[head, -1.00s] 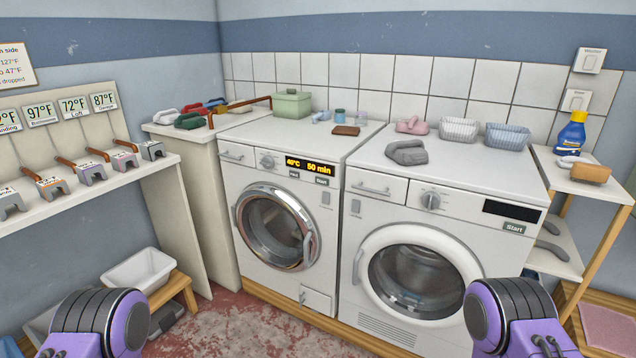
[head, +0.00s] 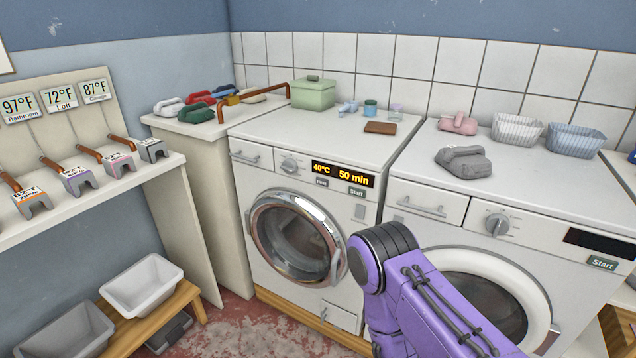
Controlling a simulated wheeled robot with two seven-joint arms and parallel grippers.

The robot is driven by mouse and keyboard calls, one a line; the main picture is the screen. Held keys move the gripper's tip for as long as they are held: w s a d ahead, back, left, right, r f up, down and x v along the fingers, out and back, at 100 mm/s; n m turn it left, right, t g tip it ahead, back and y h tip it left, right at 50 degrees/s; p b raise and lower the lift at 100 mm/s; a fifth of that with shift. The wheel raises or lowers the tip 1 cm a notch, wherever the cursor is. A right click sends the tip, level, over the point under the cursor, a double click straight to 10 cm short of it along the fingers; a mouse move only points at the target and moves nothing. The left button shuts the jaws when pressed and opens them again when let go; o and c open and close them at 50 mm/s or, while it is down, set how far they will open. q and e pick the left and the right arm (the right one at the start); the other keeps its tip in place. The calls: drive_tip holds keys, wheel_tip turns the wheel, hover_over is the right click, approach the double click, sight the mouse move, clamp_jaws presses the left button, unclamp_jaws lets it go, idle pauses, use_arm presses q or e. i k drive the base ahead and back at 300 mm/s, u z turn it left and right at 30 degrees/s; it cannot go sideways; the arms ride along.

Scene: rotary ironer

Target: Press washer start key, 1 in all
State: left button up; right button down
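The left machine (head: 330,282) is a white front-loader with a chrome door ring. Its lit display (head: 342,175) reads 40°C and 50 min. A small grey-green Start key (head: 357,191) sits under the right part of that display, beside another small key (head: 321,183). The machine's door looks shut. My purple arm comes up from the lower right, in front of the gap between the two machines, and leaves the Start key uncovered. Neither of my grippers shows, so I cannot see whether they are open or shut.
The right machine (head: 400,195) has a dark display (head: 598,241) and its own Start key (head: 602,263); my arm covers part of its door.

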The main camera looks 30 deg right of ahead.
sight(354, 191)
drive_tip(key=z, duration=0.45)
drive_tip(key=i, duration=0.9)
drive_tip(key=z, duration=0.8)
